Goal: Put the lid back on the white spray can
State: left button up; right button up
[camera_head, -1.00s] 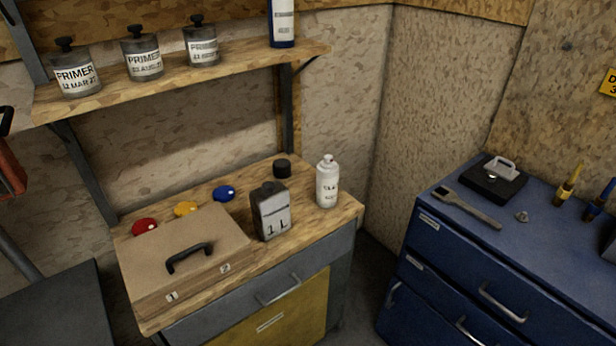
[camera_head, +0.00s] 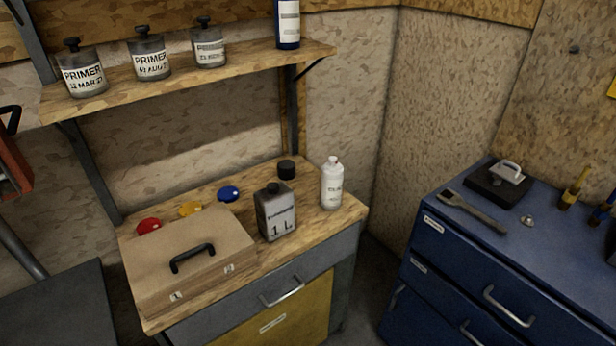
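A white can (camera_head: 332,186) with a narrow neck and a small white top stands upright at the right end of the wooden workbench top. A black round cap (camera_head: 287,169) sits on the bench behind it and to its left. Red (camera_head: 149,227), yellow (camera_head: 190,209) and blue (camera_head: 228,193) round lid-like discs lie in a row along the back of the bench. I cannot tell which of these is the can's lid. Neither of my grippers is in view.
A grey 1 L canister (camera_head: 276,212) stands left of the white can. A cardboard-coloured case (camera_head: 190,262) fills the bench's front left. A shelf (camera_head: 190,78) with primer tins overhangs the back. A blue drawer cabinet (camera_head: 480,270) stands right, across a floor gap.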

aim_at(332, 176)
jog(key=i+z, duration=0.4)
jog(key=i, duration=0.45)
